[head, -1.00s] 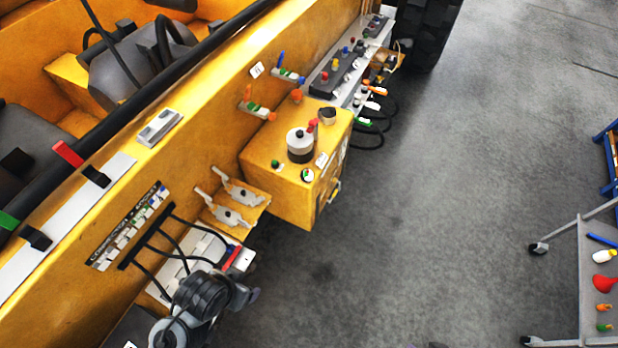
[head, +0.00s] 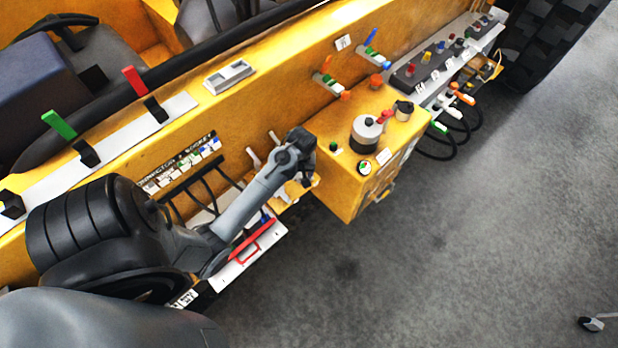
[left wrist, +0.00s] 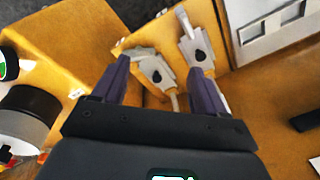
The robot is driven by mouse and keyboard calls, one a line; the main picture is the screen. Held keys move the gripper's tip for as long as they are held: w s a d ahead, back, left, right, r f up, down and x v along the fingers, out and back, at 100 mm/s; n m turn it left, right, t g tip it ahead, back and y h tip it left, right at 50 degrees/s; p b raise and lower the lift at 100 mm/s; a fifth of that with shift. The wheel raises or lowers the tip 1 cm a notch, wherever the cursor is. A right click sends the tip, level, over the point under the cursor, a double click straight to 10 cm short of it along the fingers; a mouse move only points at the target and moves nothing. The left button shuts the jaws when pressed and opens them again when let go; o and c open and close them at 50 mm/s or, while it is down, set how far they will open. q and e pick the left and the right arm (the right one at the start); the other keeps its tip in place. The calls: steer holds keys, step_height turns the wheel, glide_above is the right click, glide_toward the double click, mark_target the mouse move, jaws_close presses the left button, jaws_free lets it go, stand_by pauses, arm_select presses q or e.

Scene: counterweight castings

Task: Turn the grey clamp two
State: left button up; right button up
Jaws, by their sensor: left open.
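Two grey clamps sit side by side on a yellow shelf (left wrist: 130,48) in the left wrist view. The left-hand clamp (left wrist: 155,72) lies between the fingers of my left gripper (left wrist: 160,66); no grip on it shows. The right-hand clamp (left wrist: 197,50) is partly covered by the right finger. I cannot read which is clamp two. In the head view only parts of the clamps, such as one light handle (head: 253,158), show behind my left arm. My left gripper (head: 305,178) is open and hangs over the shelf, its fingers mostly hidden there. My right gripper is not seen.
A yellow box (head: 350,185) with a round grey-black knob (head: 366,133) stands right of the shelf. Black cables (head: 185,190) and a red handle (head: 252,240) are close to my left arm. Open grey floor (head: 450,250) lies to the right.

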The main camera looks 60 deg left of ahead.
arm_select(q)
steer(key=w+a+f+n+h+b, duration=0.1)
steer(key=w+a+n, duration=0.2)
steer(key=w+a, duration=0.15)
steer(key=f, duration=0.7)
steer(key=d+f, duration=0.1)
steer(key=f, duration=0.2)
steer(key=shift+w+f+b, duration=0.1)
steer(key=shift+f+b, duration=0.2)
steer(key=shift+c, duration=0.3)
steer(key=c, duration=1)
